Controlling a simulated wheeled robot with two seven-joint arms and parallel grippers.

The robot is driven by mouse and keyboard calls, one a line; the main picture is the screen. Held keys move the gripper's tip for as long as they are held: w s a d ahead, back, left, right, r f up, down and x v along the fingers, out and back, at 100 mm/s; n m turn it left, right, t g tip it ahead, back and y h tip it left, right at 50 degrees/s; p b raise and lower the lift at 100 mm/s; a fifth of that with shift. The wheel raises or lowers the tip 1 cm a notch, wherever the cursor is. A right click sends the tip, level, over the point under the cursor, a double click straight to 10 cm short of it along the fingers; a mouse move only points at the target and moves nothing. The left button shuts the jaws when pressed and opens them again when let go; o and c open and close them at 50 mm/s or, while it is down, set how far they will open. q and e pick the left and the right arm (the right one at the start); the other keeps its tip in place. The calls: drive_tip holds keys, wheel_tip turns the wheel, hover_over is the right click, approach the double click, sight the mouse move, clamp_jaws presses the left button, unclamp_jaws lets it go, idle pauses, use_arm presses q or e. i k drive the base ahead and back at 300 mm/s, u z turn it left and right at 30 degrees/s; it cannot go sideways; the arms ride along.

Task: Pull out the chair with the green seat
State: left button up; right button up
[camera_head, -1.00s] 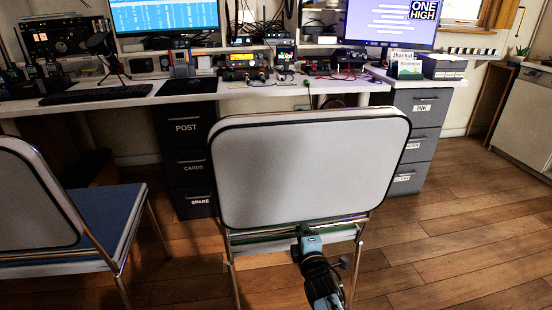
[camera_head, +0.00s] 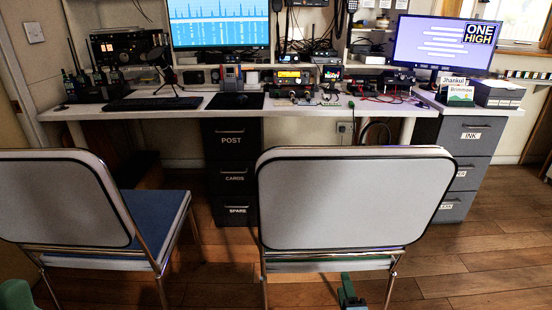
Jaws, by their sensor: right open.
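The chair with the green seat (camera_head: 343,205) stands in the middle with its pale, dark-edged backrest towards me. Only a thin strip of its green seat (camera_head: 325,257) shows under the backrest; the rest is hidden. My right gripper (camera_head: 347,280) shows at the bottom edge, below the seat strip and between the chrome legs. It is open, holds nothing that I can see, and appears apart from the backrest. A green part (camera_head: 16,295) at the bottom left corner may be my left gripper; its jaws cannot be made out.
A chair with a blue seat (camera_head: 160,222) stands at the left. Behind both is a white desk (camera_head: 180,106) with radios and monitors. Dark drawers (camera_head: 232,165) and grey drawers (camera_head: 468,150) stand under it. Wooden floor is clear at the right (camera_head: 490,262).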

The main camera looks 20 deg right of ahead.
sight(320, 209)
drive_tip(key=k, duration=1)
